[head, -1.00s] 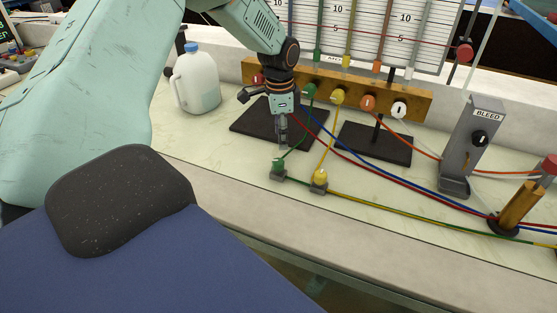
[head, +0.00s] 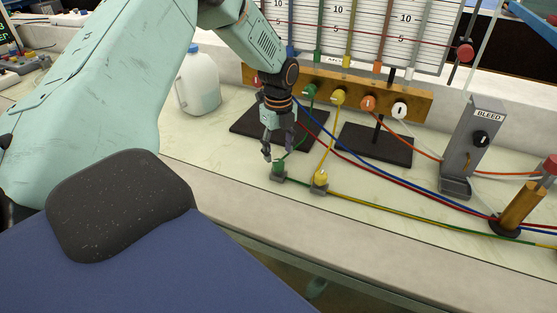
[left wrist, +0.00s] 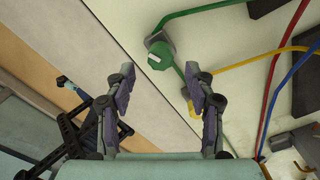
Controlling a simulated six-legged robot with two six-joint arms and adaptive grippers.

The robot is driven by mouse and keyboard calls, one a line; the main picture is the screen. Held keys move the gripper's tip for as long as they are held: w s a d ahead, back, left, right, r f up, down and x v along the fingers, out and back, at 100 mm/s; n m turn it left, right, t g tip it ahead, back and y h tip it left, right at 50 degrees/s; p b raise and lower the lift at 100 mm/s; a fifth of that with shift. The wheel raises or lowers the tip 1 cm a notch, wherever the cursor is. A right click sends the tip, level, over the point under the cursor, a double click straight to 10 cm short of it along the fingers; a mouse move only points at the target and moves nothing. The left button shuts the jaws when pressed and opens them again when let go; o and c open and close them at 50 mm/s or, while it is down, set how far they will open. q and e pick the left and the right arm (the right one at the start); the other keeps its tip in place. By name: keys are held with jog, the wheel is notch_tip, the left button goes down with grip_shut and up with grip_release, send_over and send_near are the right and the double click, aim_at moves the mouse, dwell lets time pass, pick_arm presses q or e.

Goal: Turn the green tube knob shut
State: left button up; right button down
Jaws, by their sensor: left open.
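The green knob (head: 277,168) sits on a small grey block on the bench, with a green tube (head: 293,148) running up from it. In the left wrist view the green knob (left wrist: 161,56) shows a pale bar on its face. My left gripper (head: 273,157) is just above and slightly left of it in the head view, pointing down, open and empty. In the left wrist view its two fingers (left wrist: 163,82) are spread apart, with the knob visible beyond the gap between the tips. I cannot tell how far the knob is turned. My right gripper is not in view.
A yellow knob (head: 320,177) stands close to the right of the green one. A wooden rail (head: 435,104) with coloured knobs is behind. Red and blue tubes cross the bench to the right. A white jug (head: 198,82) stands at the left. The bench front is clear.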

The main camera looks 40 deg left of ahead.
aim_at(279, 162)
pick_arm(q)
jog(key=shift+f, duration=1.95)
jog(key=shift+c, duration=0.3)
